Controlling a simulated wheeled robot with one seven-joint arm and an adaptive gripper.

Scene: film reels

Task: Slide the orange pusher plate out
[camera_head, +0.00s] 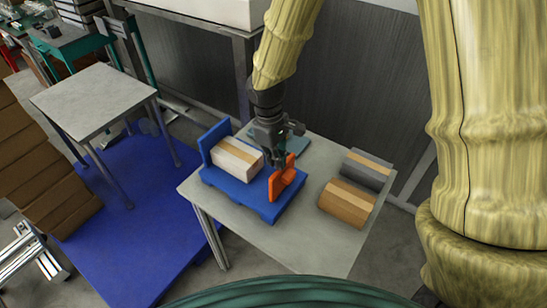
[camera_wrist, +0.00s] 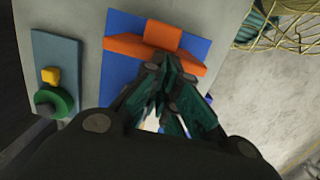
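The orange pusher plate (camera_head: 290,178) stands upright across the blue base (camera_head: 262,208) on the grey table. In the wrist view the plate (camera_wrist: 125,47) lies just past my fingertips, with an orange block (camera_wrist: 162,35) on its far side. My gripper (camera_head: 278,180) points down at the plate's left face, the side facing the box. Its dark fingers (camera_wrist: 160,66) are drawn together and overlap the plate's near edge in the wrist view. I cannot tell whether they touch it; no part of the plate shows between them.
A pale box (camera_head: 235,160) with a tan stripe sits on the blue base, left of my gripper. A brown box (camera_head: 345,203) and a grey one (camera_head: 365,172) stand at the table's right. A teal panel (camera_wrist: 68,60) with a green knob lies beside the base.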

